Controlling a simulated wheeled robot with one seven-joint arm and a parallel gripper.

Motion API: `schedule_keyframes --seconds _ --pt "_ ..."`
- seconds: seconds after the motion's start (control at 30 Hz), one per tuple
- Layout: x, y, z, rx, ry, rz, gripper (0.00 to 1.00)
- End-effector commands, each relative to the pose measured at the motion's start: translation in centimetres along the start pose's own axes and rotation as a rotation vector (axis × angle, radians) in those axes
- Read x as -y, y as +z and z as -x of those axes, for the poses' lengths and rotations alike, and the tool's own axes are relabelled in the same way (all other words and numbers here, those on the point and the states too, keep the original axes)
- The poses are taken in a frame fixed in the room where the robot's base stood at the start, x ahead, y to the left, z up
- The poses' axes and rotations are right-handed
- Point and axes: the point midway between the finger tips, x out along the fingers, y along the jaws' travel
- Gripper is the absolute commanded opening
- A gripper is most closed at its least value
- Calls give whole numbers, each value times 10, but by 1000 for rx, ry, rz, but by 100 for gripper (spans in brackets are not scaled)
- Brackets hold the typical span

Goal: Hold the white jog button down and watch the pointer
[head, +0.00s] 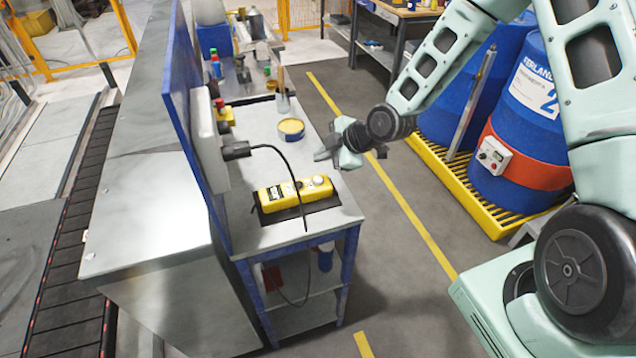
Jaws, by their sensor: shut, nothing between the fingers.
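A yellow control pendant (296,194) lies on a black mat (268,218) on the small blue-framed workbench. A small pale round button (318,180) shows near its right end; I cannot tell for sure that it is the white jog button. A dark part with a light top stands near its middle, and a cable runs over it to a black plug on the panel. I cannot make out a pointer. My gripper (326,154) is shut and empty, above the right side of the bench, behind and right of the pendant and apart from it.
A yellow-rimmed tin (291,129) stands behind the pendant, with a jar of brushes (282,97) beyond. A blue-edged panel (195,120) bounds the bench on the left. Blue drums (515,130) stand on a yellow pallet (455,180) at right. The bench front (330,222) is clear.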

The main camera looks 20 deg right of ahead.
Motion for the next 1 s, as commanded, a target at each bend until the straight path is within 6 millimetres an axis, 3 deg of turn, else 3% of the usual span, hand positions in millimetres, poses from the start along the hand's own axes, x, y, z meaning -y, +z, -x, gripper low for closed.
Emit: schedule_keyframes --seconds 0.13,0.3,1.0 --pt "14 14 -19 0 -1 0 0" --pt "21 21 -29 0 0 1 0" --pt "22 22 -30 0 0 0 0"
